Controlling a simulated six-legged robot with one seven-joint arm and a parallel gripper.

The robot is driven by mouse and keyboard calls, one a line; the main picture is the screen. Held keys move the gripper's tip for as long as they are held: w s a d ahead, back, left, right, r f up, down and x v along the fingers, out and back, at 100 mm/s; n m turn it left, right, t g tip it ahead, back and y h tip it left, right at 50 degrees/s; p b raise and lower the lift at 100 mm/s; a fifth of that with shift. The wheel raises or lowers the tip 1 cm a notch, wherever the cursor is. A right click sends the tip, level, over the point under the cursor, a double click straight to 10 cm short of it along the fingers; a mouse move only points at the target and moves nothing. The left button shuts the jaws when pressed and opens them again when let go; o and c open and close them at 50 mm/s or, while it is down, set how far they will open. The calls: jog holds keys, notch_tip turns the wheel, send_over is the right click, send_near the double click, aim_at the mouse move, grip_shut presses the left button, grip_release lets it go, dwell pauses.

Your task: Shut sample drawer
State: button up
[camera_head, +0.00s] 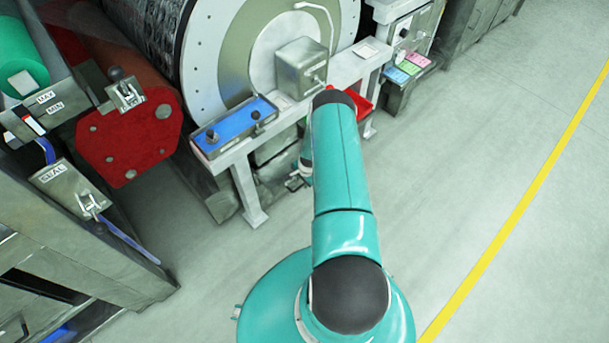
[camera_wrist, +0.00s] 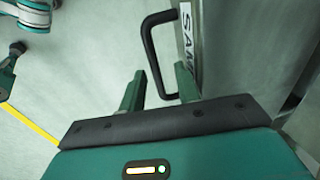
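In the wrist view, the sample drawer (camera_wrist: 228,50) is a grey metal front at the right, with a white label showing "SAM". Its black bar handle (camera_wrist: 150,52) sticks out to the left of the label. My gripper (camera_wrist: 160,88) has its two green fingers apart, one on each side of the handle's near end. Whether either finger touches the handle cannot be told. How far the drawer stands out cannot be told.
In the head view, a white bench (camera_head: 240,157) with a blue panel (camera_head: 240,120) stands before the large drum (camera_head: 262,40). A red plate (camera_head: 128,138) and a cabinet marked "SEAL" (camera_head: 70,185) are at the left. The floor at the right is clear, with a yellow line (camera_head: 520,205).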

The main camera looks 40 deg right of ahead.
notch_tip(320, 180, up, 13)
jog(key=s, duration=0.2)
jog(key=shift+s, duration=0.2)
dwell(0.4)
jog(key=w+a+r+n, duration=0.2)
jog(key=w+a+r, duration=0.1)
jog(key=r, duration=0.7)
jog(key=w+a+r+n, duration=0.3)
jog(key=r, duration=0.7)
jog(key=s+a+r+n+t, duration=0.15)
jog(key=a+r, duration=0.25)
jog(key=r, duration=0.4)
jog(key=a+r+n, duration=0.2)
jog(key=a+r, duration=0.3)
jog(key=r, duration=0.3)
jog(key=s+a+r+n, duration=0.4)
jog(key=s+a+r, duration=0.45)
jog(key=r, duration=0.35)
jog(key=s+a+r+n+t, duration=0.1)
jog(key=s+a+r+n, duration=0.1)
jog(key=s, duration=0.5)
jog(key=s+a+r+n+t, duration=0.1)
jog(key=s+a+r+n, duration=0.2)
jog(key=s, duration=0.4)
jog(key=a+r, duration=0.1)
jog(key=a, duration=0.1)
jog(key=shift+a+r, duration=0.2)
jog(key=shift+a, duration=0.15)
